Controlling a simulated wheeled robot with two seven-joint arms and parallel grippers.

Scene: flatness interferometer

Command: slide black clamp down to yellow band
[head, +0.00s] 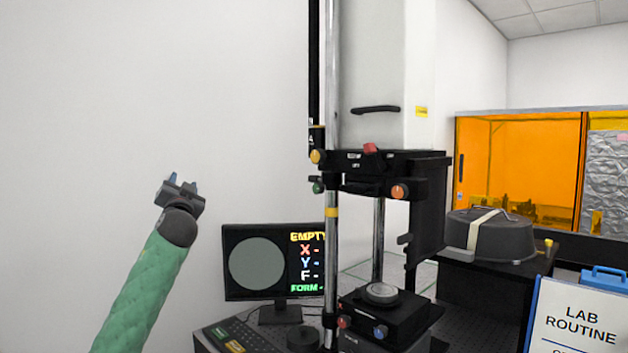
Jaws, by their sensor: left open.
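The black clamp (375,168) sits around the upright steel posts of the interferometer, with an orange knob, a red knob on top and a green knob at its left. The yellow band (332,212) is a ring on the left post (332,245), a short way below the clamp. My left gripper (182,180) is open and empty in front of the white wall, left of the clamp and apart from it, at about the clamp's height. My right gripper is not in view.
A monitor (272,262) and a keyboard (236,335) stand below and left of the post. A stage with a round disc (381,293) is under the clamp. A dark lidded pot (490,236) and a sign (580,318) are at right. The space between my left gripper and the post looks clear.

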